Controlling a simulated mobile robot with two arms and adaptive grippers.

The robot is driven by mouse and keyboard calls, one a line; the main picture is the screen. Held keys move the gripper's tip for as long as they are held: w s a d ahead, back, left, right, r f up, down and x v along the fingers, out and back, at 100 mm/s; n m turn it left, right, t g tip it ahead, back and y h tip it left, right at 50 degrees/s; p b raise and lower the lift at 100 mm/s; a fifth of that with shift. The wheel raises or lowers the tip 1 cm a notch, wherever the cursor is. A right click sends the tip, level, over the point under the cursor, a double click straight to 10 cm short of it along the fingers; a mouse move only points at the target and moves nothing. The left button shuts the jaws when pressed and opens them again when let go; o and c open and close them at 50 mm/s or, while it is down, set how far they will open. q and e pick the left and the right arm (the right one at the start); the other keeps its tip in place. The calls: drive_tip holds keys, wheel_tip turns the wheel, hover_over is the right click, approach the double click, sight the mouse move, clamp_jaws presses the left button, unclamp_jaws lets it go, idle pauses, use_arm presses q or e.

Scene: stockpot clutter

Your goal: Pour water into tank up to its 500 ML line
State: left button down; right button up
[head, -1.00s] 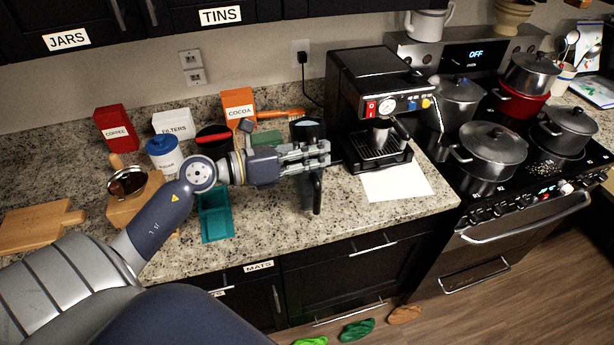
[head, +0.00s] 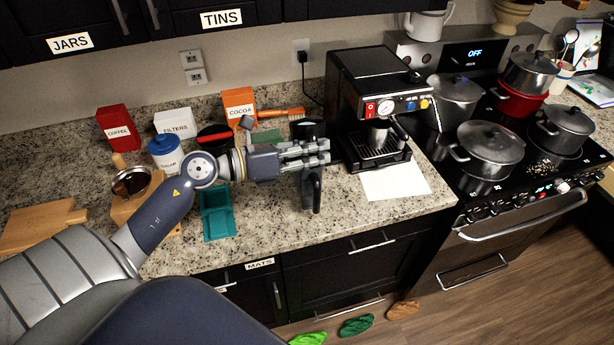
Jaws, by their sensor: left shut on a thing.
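My left gripper (head: 304,153) reaches in from the left over the counter, its fingers closed around a dark, partly see-through jug (head: 307,130). The jug's black handle (head: 314,190) hangs below the fingers on the near side. The fingers hide its middle, and I cannot tell whether its base touches the counter. No water level or 500 ML line is readable. I cannot tell which thing is the tank. A black coffee machine (head: 358,85) stands just right of the jug. My right gripper is not in view.
A white sheet (head: 394,181) lies before the machine. Left are a teal tray (head: 217,216), a sugar jar (head: 163,154), a coffee box (head: 117,131), a filters box (head: 174,122) and a cocoa box (head: 238,102). Several pots crowd the stove at right. The front counter is mostly clear.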

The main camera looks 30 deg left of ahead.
use_arm(q)
drive_tip(key=shift+r, duration=0.15)
drive_tip(key=shift+w+r+p, duration=0.1)
drive_tip(key=shift+r+p, duration=0.25)
drive_tip(key=shift+p, duration=0.35)
drive_tip(key=shift+a+r+n, duration=0.1)
drive_tip(key=shift+r+n, duration=0.05)
drive_tip(key=shift+n, duration=0.15)
drive_tip(key=shift+r, duration=0.25)
drive_tip(key=shift+w+r+n, duration=0.1)
drive_tip(key=shift+r+n, duration=0.05)
drive_tip(key=shift+n, duration=0.15)
drive_tip(key=shift+a+r, duration=0.1)
drive_tip(key=shift+r, duration=0.15)
drive_tip(key=shift+w+a+r+n+g, duration=0.2)
drive_tip(key=shift+r+n+g, duration=0.1)
drive_tip(key=shift+r+n, duration=0.25)
drive_tip(key=shift+w+a+r+n+g, duration=0.1)
drive_tip(key=shift+w+r+n+g, duration=0.1)
drive_tip(key=shift+r+n+g, duration=0.3)
idle(3.5)
